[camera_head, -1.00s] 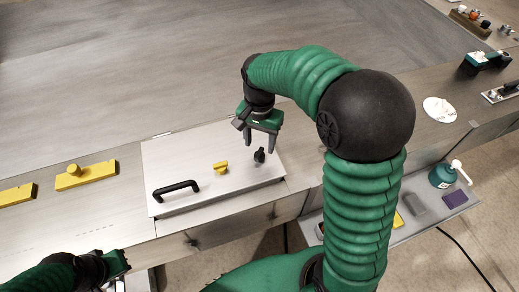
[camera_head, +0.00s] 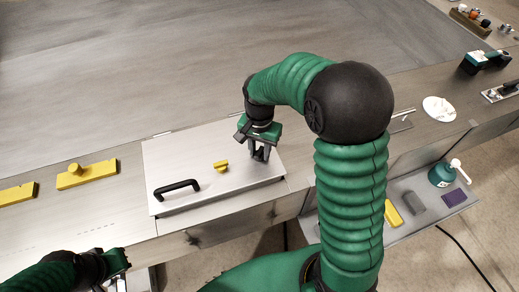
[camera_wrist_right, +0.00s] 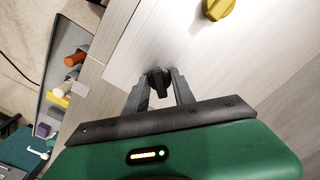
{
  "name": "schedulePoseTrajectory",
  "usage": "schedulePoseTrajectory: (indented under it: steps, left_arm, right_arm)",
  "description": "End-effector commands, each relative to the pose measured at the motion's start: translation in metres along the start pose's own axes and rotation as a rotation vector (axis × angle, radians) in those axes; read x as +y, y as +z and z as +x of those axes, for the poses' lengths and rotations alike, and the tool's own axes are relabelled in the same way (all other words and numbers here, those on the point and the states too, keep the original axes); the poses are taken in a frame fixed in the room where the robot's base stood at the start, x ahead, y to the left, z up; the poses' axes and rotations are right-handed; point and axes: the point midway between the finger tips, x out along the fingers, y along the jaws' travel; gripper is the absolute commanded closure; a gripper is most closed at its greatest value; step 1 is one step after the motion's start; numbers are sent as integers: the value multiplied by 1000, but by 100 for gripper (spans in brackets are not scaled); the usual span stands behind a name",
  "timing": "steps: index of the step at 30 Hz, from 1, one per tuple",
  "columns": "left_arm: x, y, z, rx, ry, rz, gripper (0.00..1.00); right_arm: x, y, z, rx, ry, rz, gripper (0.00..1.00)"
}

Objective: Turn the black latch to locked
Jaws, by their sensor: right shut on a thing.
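The black latch (camera_wrist_right: 157,80) stands on a pale metal lid (camera_head: 200,153), toward the lid's right side. My right gripper (camera_head: 260,155) is over it from above, with its fingers down on both sides of the latch. In the right wrist view the right gripper (camera_wrist_right: 158,90) has the latch between its fingertips, shut on it. The latch is partly hidden by the fingers in the head view. A yellow latch (camera_head: 221,166) sits on the lid to the left of the black one. My left gripper (camera_head: 118,262) is at the lower left, away from the lid; its jaws are unclear.
A black handle (camera_head: 177,188) is at the lid's front left. Yellow blocks (camera_head: 86,175) lie on the bench to the left. A lower shelf with a green pump bottle (camera_head: 441,175) is at the right. A white disc (camera_head: 439,109) lies on the bench.

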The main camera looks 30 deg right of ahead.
Motion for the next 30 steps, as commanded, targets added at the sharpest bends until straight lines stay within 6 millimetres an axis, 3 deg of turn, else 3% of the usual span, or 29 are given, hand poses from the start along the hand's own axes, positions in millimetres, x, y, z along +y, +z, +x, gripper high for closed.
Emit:
schedulePoseTrajectory:
  steps: [14,30]
  left_arm:
    - [0,-1,-5,0,0,0,100]
    - [0,-5,-21,0,0,0,100]
  right_arm:
    - [-1,0,-1,0,-1,-92,100]
    - [-1,-1,-2,3,-1,-509,100]
